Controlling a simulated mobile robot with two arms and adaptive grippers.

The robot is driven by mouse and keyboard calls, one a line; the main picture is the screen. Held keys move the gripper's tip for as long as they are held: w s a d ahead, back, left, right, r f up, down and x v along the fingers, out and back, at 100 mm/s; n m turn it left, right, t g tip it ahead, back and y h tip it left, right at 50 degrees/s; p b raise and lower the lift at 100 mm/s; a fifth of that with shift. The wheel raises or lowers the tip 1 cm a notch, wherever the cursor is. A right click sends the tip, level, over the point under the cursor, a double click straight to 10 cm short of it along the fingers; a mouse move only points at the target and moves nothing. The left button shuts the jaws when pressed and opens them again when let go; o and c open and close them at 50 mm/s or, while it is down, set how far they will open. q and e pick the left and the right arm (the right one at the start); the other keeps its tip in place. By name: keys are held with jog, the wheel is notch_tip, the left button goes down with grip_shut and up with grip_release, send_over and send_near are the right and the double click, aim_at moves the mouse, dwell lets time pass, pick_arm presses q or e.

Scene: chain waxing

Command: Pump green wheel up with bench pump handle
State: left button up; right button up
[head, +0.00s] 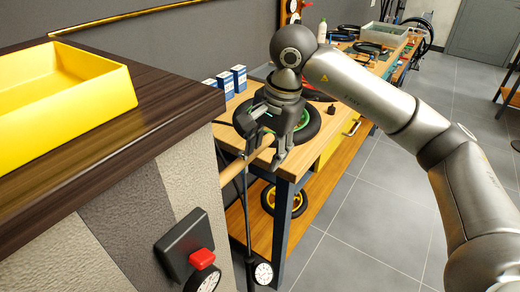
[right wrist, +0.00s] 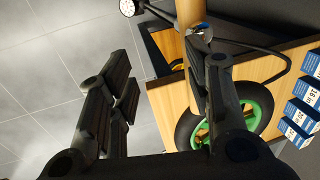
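The green wheel (head: 313,124) lies flat on the wooden bench, partly hidden behind my right gripper (head: 268,145). Its green rim (right wrist: 259,100) shows in the right wrist view, partly behind a finger. The bench pump's wooden handle (head: 234,170) sticks out in front of the bench, and its far end reaches my right gripper's fingers. In the right wrist view the handle (right wrist: 189,14) is beside the right-hand finger, and the gripper (right wrist: 160,65) has its fingers wide apart. Whether the handle touches a finger I cannot tell. My left gripper is not in view.
A dark counter (head: 165,100) with a yellow tray (head: 70,90) stands close at the left. Blue boxes (head: 239,78) stand on the bench behind the wheel. A round gauge (head: 263,272) hangs low near a black hose.

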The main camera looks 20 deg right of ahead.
jog(key=shift+w+a+r, duration=0.15)
jog(key=shift+a+r, duration=0.05)
jog(key=shift+r, duration=0.1)
dwell(0.6)
